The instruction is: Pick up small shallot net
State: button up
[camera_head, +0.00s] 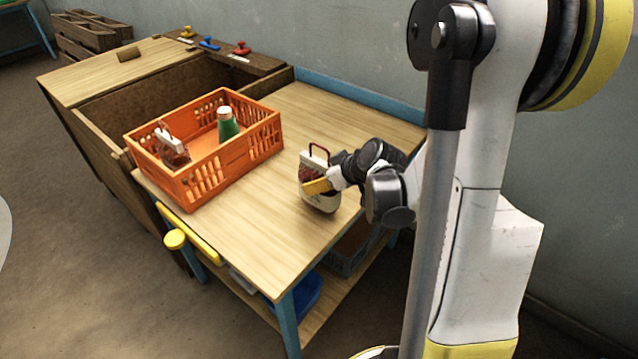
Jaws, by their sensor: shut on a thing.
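My gripper (318,186), with a yellow fingertip, is at the right part of the wooden table. It is shut on a small pale bag (322,204) with a dark red loop handle. The bag is upright, at or just above the tabletop; I cannot tell if it touches. The finger hides its middle, where some reddish brown shows. A small reddish-brown, net-like bag (175,156) with a white top piece stands in the left part of the orange crate (205,182). I cannot tell from this view which of the two is the shallot net.
A green bottle (228,128) with a pale cap stands in the crate. The wooden tabletop (255,235) is clear in front of the bag. A wooden bin (125,95) adjoins the table at the left. A grey wall (340,50) runs behind.

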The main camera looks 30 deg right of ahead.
jog(key=w+d+r+p, duration=0.1)
jog(key=d+r+p, duration=0.3)
jog(key=d+r, duration=0.4)
jog(key=d, duration=0.3)
jog(key=shift+w+d+r+p, duration=0.15)
jog(key=shift+w+d+p, duration=0.05)
jog(key=shift+d+p, duration=0.15)
